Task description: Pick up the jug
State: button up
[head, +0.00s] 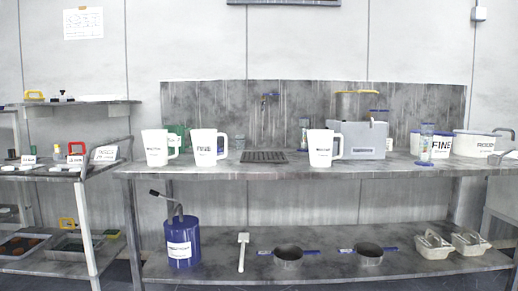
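Three white jugs with handles on their right stand upright along the front of the metal bench top (400,168) in the head view. The left jug (155,148) has a small dark label that I cannot read surely. The middle jug (204,148) is marked FINE. The right jug (320,148) stands beside a grey box, its label too small to read surely. A green jug-like vessel (177,134) is partly hidden behind the left jug. My gripper is not in view.
A drain grate (264,157) lies between the middle and right jugs. A grey box (362,139), a clear bottle (426,141) and white tubs (475,143) stand to the right. A blue can (183,243) and pans (288,258) sit on the lower shelf. A side rack (84,215) stands left.

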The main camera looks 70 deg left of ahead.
aim_at(205, 141)
jog(key=u, duration=2.8)
jog(key=i+j+z, duration=0.1)
jog(key=z, duration=0.5)
jog(key=i+j+z, duration=0.4)
jog(key=j, duration=0.25)
jog(key=i+j+z, duration=0.15)
jog(key=j, duration=0.2)
jog(key=j+z, duration=0.2)
jog(key=j, duration=0.2)
jog(key=i+j+z, duration=0.2)
jog(key=j, duration=0.2)
jog(key=k, duration=0.05)
